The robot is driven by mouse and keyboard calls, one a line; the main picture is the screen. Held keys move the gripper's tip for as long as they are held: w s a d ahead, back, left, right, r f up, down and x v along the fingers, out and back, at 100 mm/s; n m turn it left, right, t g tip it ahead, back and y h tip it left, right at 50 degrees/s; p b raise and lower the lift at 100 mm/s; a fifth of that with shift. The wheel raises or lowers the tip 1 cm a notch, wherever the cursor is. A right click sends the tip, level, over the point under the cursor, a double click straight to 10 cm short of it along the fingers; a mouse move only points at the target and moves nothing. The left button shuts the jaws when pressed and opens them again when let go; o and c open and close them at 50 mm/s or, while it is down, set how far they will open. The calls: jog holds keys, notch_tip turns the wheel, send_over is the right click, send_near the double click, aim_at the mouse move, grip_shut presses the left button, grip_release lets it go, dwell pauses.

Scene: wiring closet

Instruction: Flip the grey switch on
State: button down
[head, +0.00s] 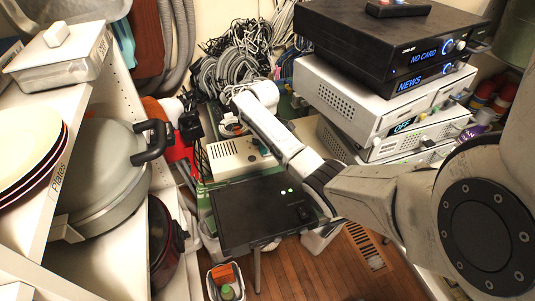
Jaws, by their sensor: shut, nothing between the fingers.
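I cannot pick out the grey switch for certain. A beige box (236,160) with a vented top and small knobs stands in the middle, behind a flat black box (255,212). The black box has lit green dots and a small dark control near its right edge.
Stacked electronics (385,55) with lit displays stand at the right. A shelf with pots (100,170) and plates (30,150) is at the left. Tangled grey cables (235,65) lie behind. A small white bin (226,284) is on the wooden floor (320,270), which is clear in front.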

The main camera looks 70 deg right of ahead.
jog(key=shift+f, duration=0.15)
notch_tip(320, 180, up, 7)
jog(key=p, duration=0.7)
dwell(0.3)
dwell(0.4)
